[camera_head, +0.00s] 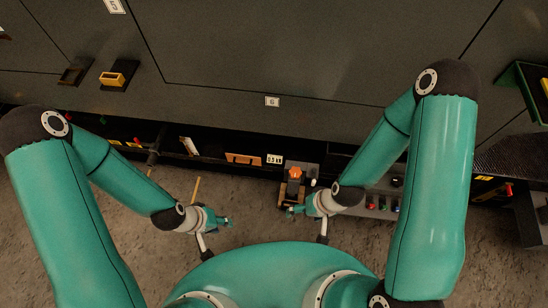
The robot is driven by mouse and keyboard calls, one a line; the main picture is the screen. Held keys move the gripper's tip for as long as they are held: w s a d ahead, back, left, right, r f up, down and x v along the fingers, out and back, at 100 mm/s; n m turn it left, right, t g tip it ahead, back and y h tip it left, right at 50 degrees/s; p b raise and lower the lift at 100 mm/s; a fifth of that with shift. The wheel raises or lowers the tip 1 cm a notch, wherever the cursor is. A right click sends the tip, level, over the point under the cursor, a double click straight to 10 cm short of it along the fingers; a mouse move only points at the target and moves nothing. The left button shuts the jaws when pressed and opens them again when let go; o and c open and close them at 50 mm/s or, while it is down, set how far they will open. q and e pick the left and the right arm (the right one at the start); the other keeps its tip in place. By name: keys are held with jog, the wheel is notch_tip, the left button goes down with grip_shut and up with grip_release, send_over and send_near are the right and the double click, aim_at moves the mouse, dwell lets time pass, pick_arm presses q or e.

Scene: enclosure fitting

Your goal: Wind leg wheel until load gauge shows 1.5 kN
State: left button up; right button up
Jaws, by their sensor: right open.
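A small white display (274,159), reading what looks like 0.3 kN, sits in the low dark recess under the cabinet wall. To its right is a dark device with an orange part (295,173) on top. I cannot clearly tell which part is the leg wheel. My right gripper (291,211) is open just in front of this device, pointing left; nothing shows between its fingers. My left gripper (230,221) is over the floor to the left of the device, pointing right, apart from it. Its fingers are too small to read.
The grey cabinet wall (330,70) spans the back. A row of coloured buttons (383,206) lies right of my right gripper. A thin tan stick (195,190) stands near my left gripper.

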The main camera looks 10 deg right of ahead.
dwell(0.5)
jog(key=n+h+b, duration=0.4)
jog(key=n+b, duration=0.4)
jog(key=b, duration=2.6)
send_over(295, 172)
notch_tip(295, 172, down, 13)
jog(key=shift+g, duration=0.3)
notch_tip(295, 172, down, 16)
jog(key=b, duration=0.6)
jog(key=shift+w+d, duration=0.1)
